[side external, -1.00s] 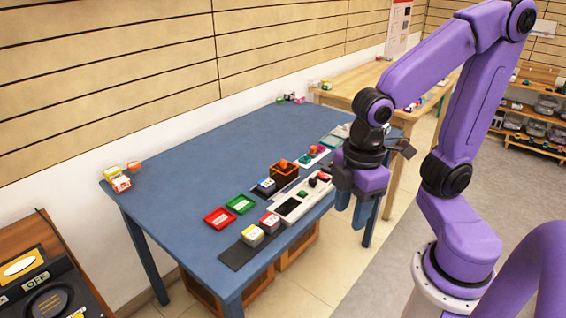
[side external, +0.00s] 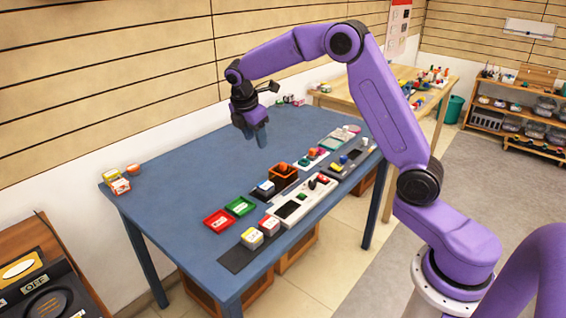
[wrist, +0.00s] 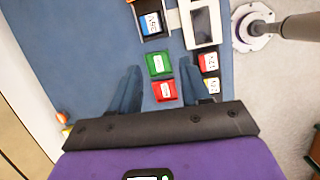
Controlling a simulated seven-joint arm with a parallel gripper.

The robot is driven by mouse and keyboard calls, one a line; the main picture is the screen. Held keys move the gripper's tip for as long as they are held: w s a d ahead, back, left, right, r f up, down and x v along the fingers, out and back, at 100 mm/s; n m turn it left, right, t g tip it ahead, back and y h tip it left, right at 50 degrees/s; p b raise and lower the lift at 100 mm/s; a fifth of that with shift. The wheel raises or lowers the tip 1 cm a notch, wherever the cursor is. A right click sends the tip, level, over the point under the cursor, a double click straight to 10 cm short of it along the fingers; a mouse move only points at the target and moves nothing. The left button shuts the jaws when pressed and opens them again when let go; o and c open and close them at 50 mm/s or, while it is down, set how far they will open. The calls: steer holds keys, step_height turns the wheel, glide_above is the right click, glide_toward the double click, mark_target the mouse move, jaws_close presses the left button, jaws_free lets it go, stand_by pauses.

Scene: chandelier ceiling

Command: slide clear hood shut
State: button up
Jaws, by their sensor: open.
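I cannot make out a clear hood for certain in either view. A pale greenish, see-through-looking panel (side external: 333,141) lies toward the far right end of the blue table, but it is too small to identify. My gripper (side external: 255,141) is above the back middle of the table, pointing down, open and empty. It is well apart from the row of objects along the front edge. In the wrist view its two fingers (wrist: 159,66) are spread, with the green tray and red tray seen between them.
A white console (side external: 301,202) with a dark screen, an orange-rimmed box (side external: 284,171), a red tray (side external: 219,220), a green tray (side external: 240,206) and a dark mat (side external: 236,257) line the front. Blocks (side external: 119,180) sit at the left corner. The table's back middle is clear.

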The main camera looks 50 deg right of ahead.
steer(key=w+d+f+h, duration=0.15)
steer(key=w+d, duration=0.25)
steer(key=d, duration=0.6)
glide_toward(283, 164)
steer(key=shift+n+g, duration=0.4)
steer(key=x, duration=0.9)
steer(key=shift+w+d+r, duration=0.1)
steer(key=shift+w+d, duration=0.1)
steer(key=shift+w, duration=0.15)
steer(key=shift+y, duration=0.25)
